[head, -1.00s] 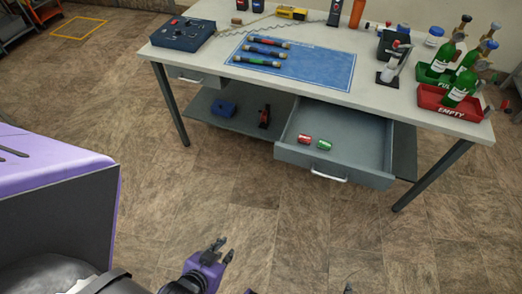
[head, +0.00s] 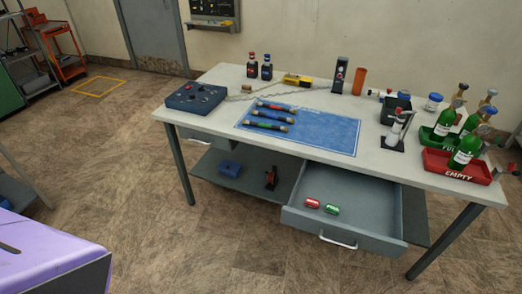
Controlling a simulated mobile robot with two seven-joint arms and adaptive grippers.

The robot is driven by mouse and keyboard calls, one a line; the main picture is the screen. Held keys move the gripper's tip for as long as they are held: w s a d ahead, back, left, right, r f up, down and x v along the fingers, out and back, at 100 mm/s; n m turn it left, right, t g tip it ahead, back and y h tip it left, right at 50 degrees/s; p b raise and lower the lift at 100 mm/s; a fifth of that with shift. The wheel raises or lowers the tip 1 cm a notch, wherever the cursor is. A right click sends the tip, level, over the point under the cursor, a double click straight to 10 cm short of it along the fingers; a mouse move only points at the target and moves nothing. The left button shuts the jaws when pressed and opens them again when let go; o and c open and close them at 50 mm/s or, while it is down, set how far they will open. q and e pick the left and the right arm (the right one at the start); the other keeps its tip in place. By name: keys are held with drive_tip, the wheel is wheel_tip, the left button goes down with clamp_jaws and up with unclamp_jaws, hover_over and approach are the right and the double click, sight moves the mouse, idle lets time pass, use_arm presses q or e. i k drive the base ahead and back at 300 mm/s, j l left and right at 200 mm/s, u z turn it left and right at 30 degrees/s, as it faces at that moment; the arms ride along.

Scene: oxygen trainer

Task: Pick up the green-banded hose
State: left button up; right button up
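Three short dark hoses lie side by side on a blue mat (head: 330,132) on the workbench. The nearest one is the green-banded hose (head: 269,126). The blue-banded hose (head: 273,116) lies just behind it, and the red-banded hose (head: 276,106) is farthest back. All three lie flat with small gaps between them, and nothing covers them. Neither of my grippers is in view.
A blue control box (head: 196,97) stands left of the mat. A stand (head: 397,130) and red tray (head: 458,168) with green bottles are at right. An open drawer (head: 365,218) juts out in front, holding a red and a green cylinder. Floor before the bench is clear.

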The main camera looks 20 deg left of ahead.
sight(285, 129)
drive_tip(key=i+j+z, duration=0.2)
drive_tip(key=j, duration=0.35)
drive_tip(key=i+j+z, duration=0.2)
drive_tip(key=j, duration=0.35)
drive_tip(key=j+z, duration=0.2)
drive_tip(key=j, duration=0.35)
drive_tip(key=i+j+z, duration=0.15)
drive_tip(key=j, duration=0.5)
drive_tip(key=k+l, duration=0.05)
